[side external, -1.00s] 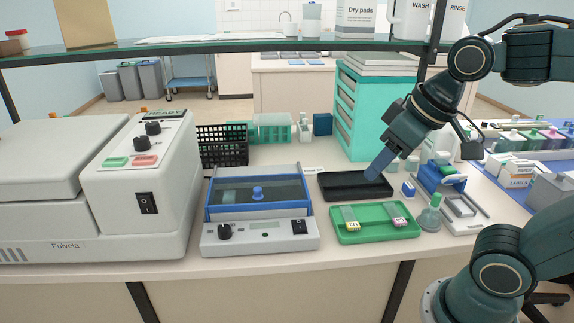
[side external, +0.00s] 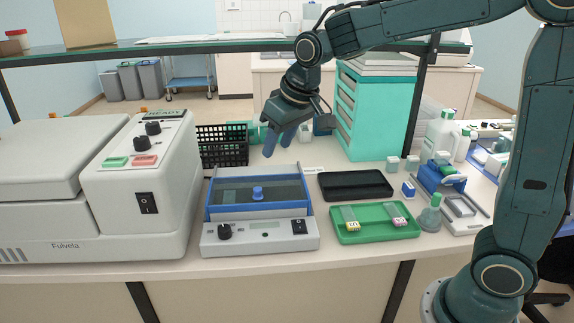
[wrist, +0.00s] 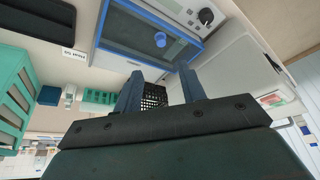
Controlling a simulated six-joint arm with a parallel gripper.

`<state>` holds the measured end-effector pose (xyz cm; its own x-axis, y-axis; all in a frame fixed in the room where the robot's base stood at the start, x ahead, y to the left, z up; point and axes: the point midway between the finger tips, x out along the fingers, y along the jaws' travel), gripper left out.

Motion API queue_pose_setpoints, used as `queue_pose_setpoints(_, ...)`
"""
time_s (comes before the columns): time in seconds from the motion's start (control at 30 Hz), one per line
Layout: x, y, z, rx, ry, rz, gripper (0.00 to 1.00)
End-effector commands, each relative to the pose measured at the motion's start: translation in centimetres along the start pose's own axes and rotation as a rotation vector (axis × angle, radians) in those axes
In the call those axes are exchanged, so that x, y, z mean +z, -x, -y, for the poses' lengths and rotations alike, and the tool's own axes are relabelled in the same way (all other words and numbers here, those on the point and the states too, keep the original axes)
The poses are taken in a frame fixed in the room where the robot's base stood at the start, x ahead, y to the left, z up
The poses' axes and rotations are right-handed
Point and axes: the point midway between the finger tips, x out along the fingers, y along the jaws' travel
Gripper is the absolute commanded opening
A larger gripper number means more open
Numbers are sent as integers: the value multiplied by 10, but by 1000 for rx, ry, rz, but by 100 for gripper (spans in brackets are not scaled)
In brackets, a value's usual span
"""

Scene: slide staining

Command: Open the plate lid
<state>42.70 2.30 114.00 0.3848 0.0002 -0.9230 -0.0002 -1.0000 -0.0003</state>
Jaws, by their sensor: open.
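The plate lid (side external: 235,192) is a dark see-through panel in a blue frame, with a round blue knob (side external: 257,193) on it. It lies shut on the grey plate device (side external: 262,237) at the middle of the bench. My gripper (side external: 276,143) is above and behind the device, fingers pointing down, apart from the lid and empty. In the wrist view the lid (wrist: 135,30) and knob (wrist: 160,40) show beyond my two spread fingers (wrist: 160,88). The fingers are open.
A large grey machine (side external: 60,215) stands left of the device, with a black basket (side external: 222,148) behind. A black tray (side external: 352,185) and a green tray with slides (side external: 375,234) lie right. A glass shelf (side external: 180,42) crosses above; a teal drawer unit (side external: 378,115) stands behind right.

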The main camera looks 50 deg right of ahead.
Motion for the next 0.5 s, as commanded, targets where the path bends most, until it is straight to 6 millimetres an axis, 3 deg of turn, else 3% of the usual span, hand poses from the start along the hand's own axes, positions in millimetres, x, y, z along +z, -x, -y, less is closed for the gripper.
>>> queue_pose_setpoints(0.5,-6,-14,1,1,0,4,40)
